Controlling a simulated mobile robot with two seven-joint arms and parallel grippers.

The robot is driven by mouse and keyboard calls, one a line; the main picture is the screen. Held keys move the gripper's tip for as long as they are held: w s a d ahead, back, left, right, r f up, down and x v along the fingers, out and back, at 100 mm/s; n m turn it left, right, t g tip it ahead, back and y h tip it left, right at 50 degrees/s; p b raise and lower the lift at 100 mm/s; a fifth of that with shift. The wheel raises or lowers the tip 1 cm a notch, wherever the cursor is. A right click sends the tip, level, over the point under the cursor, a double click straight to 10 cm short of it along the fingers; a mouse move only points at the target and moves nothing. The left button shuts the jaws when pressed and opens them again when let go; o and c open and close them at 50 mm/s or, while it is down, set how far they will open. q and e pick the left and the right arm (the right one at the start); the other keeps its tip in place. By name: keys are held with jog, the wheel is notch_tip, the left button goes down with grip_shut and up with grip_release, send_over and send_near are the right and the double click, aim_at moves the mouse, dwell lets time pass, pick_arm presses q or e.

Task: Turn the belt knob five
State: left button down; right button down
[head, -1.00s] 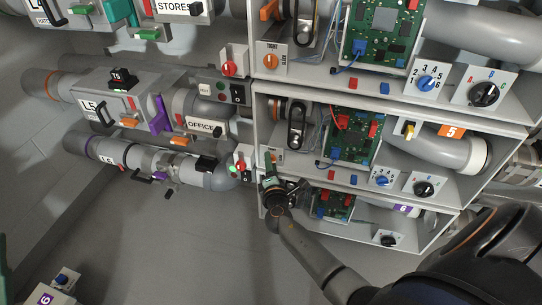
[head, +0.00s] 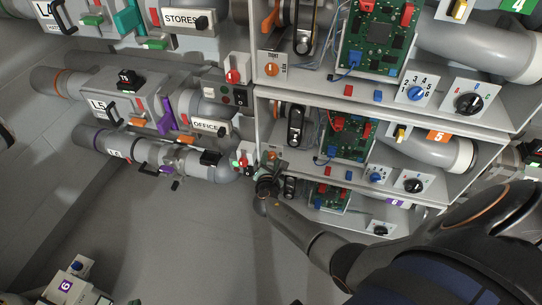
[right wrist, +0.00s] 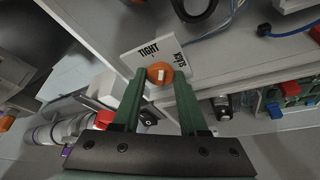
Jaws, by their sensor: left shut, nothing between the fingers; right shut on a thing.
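The belt knob of bay five is an orange knob (right wrist: 161,72) on a white plate (right wrist: 136,57) marked TIGHT and SLACK, seen close up in the right wrist view. My right gripper (right wrist: 162,78) is shut on it, a green finger on each side. The knob shows a pale mark; its exact setting is hard to read. In the head view my right gripper (head: 268,178) is at the left front edge of the middle shelf bay, partly covering the knob plate (head: 272,155). My left gripper is not in view.
The middle bay has an orange 5 label (head: 438,135), a green circuit board (head: 349,138) and a black-knob dial (head: 413,184). Another TIGHT/SLACK knob (head: 271,69) is in the bay above. Grey pipes (head: 135,97) run left. A box labelled 6 (head: 72,286) is at lower left.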

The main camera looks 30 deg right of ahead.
jog(key=shift+w+r+n+g+p, duration=0.1)
jog(key=shift+r+n+g+p, duration=0.2)
jog(key=shift+n+p, duration=0.2)
jog(key=shift+n, duration=0.3)
pick_arm(q)
jog(key=shift+s+d+f+g+p, duration=0.2)
jog(key=shift+s+f+g, duration=0.3)
jog(key=shift+s+f, duration=0.25)
jog(key=shift+s+d+f+g+p, duration=0.1)
jog(key=shift+s+f+g+p, duration=0.1)
jog(key=shift+s+f+g, duration=0.5)
pick_arm(e)
jog(key=shift+w+f+n+g+h, duration=0.1)
jog(key=shift+f+n+g+h, duration=0.1)
jog(key=shift+n+g+h, duration=0.9)
pick_arm(q)
jog(key=shift+s+r, duration=0.1)
jog(key=shift+r, duration=0.05)
pick_arm(e)
jog(key=shift+n, duration=0.3)
jog(key=c, duration=0.7)
grip_release()
pick_arm(q)
jog(key=shift+a, duration=0.15)
pick_arm(e)
jog(key=shift+a, duration=0.1)
